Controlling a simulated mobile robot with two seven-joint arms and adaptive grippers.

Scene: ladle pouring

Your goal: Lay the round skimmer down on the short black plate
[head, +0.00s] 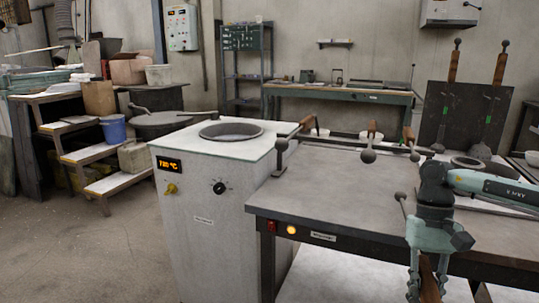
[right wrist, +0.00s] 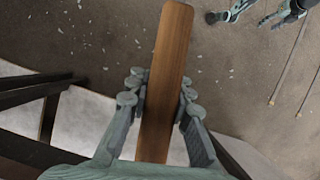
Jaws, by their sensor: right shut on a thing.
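My right gripper (head: 428,285) is at the lower right of the head view, in front of the table's near edge. It is shut on a brown wooden handle, which I take to be the round skimmer's (right wrist: 168,60). In the right wrist view the handle stands between the two fingers and runs up past them, over the floor. The skimmer's round head is not clearly visible. I cannot clearly make out the short black plate. My left gripper (right wrist: 256,15) appears small at the top right of the right wrist view, its fingers apart and empty.
A grey worktable (head: 340,190) fills the right, with ball-ended supports (head: 368,156) and wooden-handled tools along its back. An upright dark board (head: 437,108) stands behind. A white furnace (head: 205,210) with a round opening stands left of the table.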

